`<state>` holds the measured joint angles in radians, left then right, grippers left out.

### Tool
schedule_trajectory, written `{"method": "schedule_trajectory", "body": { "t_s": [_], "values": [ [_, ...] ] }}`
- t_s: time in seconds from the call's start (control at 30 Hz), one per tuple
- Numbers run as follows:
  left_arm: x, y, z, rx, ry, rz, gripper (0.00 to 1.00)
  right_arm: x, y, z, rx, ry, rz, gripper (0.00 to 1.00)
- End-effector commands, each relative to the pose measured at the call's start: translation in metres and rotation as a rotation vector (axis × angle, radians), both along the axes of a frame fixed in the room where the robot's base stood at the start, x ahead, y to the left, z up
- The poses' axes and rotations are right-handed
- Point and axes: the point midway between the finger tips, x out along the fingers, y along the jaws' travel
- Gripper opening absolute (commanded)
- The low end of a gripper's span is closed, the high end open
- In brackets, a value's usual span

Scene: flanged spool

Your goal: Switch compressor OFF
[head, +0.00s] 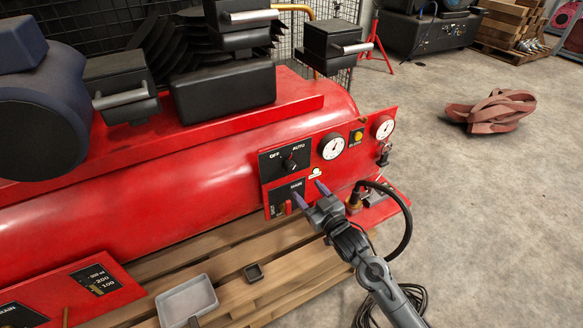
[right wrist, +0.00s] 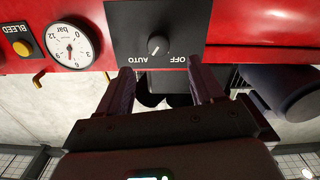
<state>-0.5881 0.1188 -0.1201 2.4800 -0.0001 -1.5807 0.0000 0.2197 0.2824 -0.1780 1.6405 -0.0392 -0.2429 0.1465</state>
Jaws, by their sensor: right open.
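The red compressor (head: 215,150) has a black switch plate (head: 270,166) with a round black knob (head: 290,164) marked OFF and AUTO. In the right wrist view the plate appears upside down, with the knob (right wrist: 158,45) near its middle. The knob's pale pointer mark seems to lean toward AUTO. My right gripper (head: 311,193) is open and empty, in front of the panel below the knob. In the right wrist view its fingers (right wrist: 160,72) lie apart on either side of the knob's line, short of it. My left gripper is not in view.
Below the knob is a MAIN plate with a red lever (head: 287,208), close to the fingers. Two gauges (head: 332,146) and a yellow BLEED button (head: 356,136) sit to the right. A black hose (head: 408,220) loops beside my right arm. A wooden pallet (head: 235,290) lies below.

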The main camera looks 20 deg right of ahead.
Motion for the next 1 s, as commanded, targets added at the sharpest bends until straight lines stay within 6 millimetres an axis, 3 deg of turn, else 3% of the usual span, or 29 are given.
{"method": "schedule_trajectory", "body": {
  "t_s": [0.6, 1.0],
  "values": [
    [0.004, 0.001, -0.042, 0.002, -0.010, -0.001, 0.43, 0.081, 0.013, 0.003, 0.002, -0.011, 0.000, 0.67],
    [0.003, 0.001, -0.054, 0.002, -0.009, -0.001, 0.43, 0.107, 0.017, 0.005, 0.002, -0.010, 0.000, 0.67]
  ]
}}
